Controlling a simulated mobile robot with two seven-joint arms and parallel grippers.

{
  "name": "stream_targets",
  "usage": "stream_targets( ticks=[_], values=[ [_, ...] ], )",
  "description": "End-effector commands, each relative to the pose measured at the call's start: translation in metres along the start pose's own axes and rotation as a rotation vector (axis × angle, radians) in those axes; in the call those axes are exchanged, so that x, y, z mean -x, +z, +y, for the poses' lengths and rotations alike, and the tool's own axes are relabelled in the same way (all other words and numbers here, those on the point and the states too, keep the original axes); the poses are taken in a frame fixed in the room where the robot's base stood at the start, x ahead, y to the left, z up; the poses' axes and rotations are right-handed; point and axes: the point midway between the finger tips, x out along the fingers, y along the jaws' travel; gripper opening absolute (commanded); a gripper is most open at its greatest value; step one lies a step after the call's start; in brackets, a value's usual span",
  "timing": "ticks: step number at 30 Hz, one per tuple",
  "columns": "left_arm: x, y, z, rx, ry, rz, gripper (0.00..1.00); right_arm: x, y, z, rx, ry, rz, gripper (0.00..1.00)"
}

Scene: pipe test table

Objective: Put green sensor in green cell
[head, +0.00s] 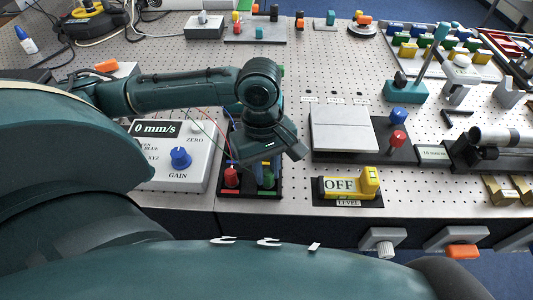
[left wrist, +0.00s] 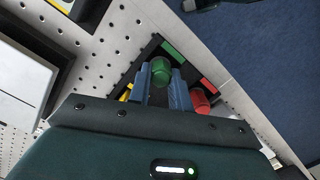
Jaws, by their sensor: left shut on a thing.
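The green sensor (head: 267,180) is a short green cylinder between the fingers of my left gripper (head: 266,172), which points down and is shut on it. In the left wrist view the green sensor (left wrist: 160,70) shows between the two blue-grey fingers (left wrist: 162,88), beside a green strip (left wrist: 168,49) on a dark tray's rim. That strip marks the green cell, at the tray's front right in the head view (head: 258,192). The sensor is over or in this cell; I cannot tell whether it touches the bottom. My right gripper is not in view.
A red sensor (head: 231,177) stands in the neighbouring cell, close to my fingers. A grey box with a blue GAIN knob (head: 181,158) is left of the tray. A yellow OFF switch (head: 350,185) is to the right. The table's front edge is close.

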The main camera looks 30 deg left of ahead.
Motion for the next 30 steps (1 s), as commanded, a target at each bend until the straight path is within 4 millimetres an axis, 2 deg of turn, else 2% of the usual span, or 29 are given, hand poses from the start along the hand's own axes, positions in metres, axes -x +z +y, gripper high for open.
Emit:
stream_targets(
  ticks=[4, 5, 14, 23, 26, 30],
  values=[
    [-0.002, 0.000, 0.000, 0.000, -0.001, -0.001, 0.00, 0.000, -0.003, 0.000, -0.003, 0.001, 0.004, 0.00],
    [-0.002, 0.000, 0.000, 0.000, 0.000, -0.001, 0.22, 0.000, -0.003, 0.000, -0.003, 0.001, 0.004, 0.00],
    [-0.002, 0.000, 0.000, 0.000, -0.001, 0.000, 0.45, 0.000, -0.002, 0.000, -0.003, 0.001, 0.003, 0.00],
    [-0.001, 0.000, 0.000, 0.000, 0.000, 0.000, 0.45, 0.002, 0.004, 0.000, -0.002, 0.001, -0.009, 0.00],
    [0.012, -0.001, 0.001, 0.001, 0.002, 0.001, 0.45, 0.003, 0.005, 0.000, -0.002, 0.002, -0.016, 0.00],
    [0.041, -0.001, 0.001, 0.001, 0.005, 0.002, 0.45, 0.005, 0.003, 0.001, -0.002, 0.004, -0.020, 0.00]
  ],
)
